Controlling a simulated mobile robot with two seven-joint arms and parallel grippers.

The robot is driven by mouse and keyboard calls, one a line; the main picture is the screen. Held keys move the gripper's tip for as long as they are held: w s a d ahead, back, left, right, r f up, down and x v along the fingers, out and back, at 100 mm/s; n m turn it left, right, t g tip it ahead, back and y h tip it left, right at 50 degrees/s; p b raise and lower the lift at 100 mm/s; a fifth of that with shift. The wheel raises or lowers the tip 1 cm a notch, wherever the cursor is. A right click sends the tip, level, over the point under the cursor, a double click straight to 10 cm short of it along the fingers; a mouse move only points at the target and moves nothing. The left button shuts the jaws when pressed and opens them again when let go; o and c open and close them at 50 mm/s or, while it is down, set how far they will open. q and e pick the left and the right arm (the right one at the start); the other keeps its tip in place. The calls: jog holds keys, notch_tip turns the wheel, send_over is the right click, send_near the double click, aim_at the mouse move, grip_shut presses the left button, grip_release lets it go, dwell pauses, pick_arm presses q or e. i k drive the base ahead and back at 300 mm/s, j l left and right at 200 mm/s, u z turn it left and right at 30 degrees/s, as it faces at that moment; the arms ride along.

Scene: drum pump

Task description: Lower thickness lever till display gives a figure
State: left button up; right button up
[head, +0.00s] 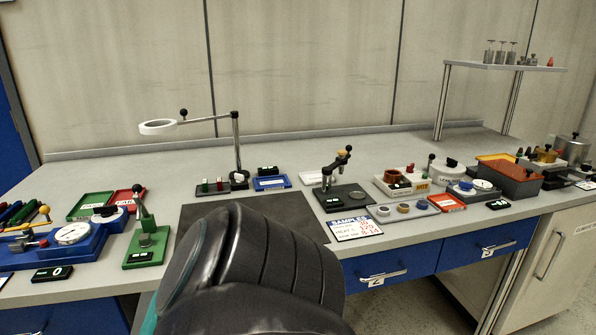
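No label in view marks the thickness lever. A small green stand (147,252) at the left has an upright lever with a black knob (138,189) and a small dark display (139,257) on its front; I cannot read a figure on it. I cannot tell which one is the thickness gauge. Neither of my grippers is in view; a large black ribbed part of mine fills the lower middle.
A blue dial instrument (72,234) with a separate display (52,273) showing 0 stands at far left. A magnifier (158,127) on an arm stands behind the dark mat (290,214). A samples card (356,228), red tray (447,203) and brown bin (515,181) lie rightward.

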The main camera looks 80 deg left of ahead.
aim_at(137, 189)
jog(key=u, duration=1.5)
